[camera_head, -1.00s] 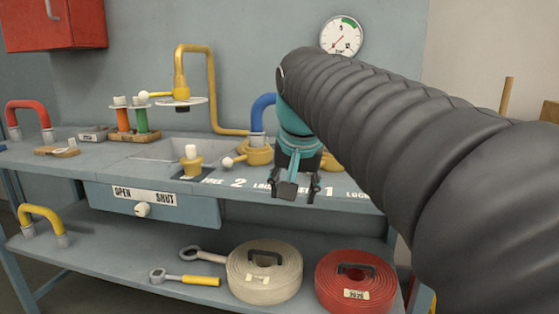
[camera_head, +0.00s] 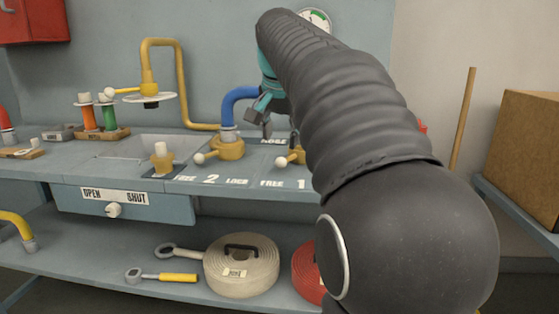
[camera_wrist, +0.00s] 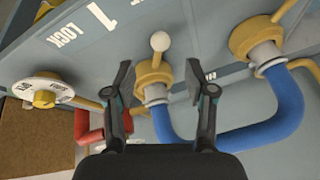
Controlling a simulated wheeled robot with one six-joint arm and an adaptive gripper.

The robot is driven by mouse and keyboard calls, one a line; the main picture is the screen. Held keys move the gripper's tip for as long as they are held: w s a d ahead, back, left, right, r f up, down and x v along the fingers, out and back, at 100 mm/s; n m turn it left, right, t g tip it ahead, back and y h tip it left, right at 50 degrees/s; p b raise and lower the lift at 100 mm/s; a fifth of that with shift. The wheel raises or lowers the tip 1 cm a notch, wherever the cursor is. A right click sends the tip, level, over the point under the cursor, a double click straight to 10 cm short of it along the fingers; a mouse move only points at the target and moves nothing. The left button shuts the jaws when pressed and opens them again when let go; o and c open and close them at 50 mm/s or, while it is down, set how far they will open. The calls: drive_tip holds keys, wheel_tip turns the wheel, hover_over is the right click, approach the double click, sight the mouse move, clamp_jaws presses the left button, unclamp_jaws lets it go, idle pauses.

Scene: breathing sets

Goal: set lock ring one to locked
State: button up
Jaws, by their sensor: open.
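Lock ring one is a yellow collar (camera_wrist: 153,78) with a short lever ending in a white ball knob (camera_wrist: 160,41). In the head view the ring (camera_head: 296,154) is partly hidden by my arm, and its knob (camera_head: 281,161) points to the front left, on the FREE side of the number 1. In the wrist view the LOCK label (camera_wrist: 66,35) lies left of the ring. My gripper (camera_wrist: 160,82) is open and empty, with the ring appearing between its fingers; the gap in depth is unclear. In the head view my gripper (camera_head: 262,118) is above the bench behind the ring.
A blue hose (camera_head: 238,100) rises from lock ring two (camera_head: 228,148) and curves close to my gripper. In the wrist view, the hose (camera_wrist: 245,135) runs between both rings.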

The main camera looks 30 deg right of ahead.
sight(281, 159)
drive_tip(key=x, duration=0.8)
drive_tip(key=shift+b, duration=0.35)
clamp_jaws()
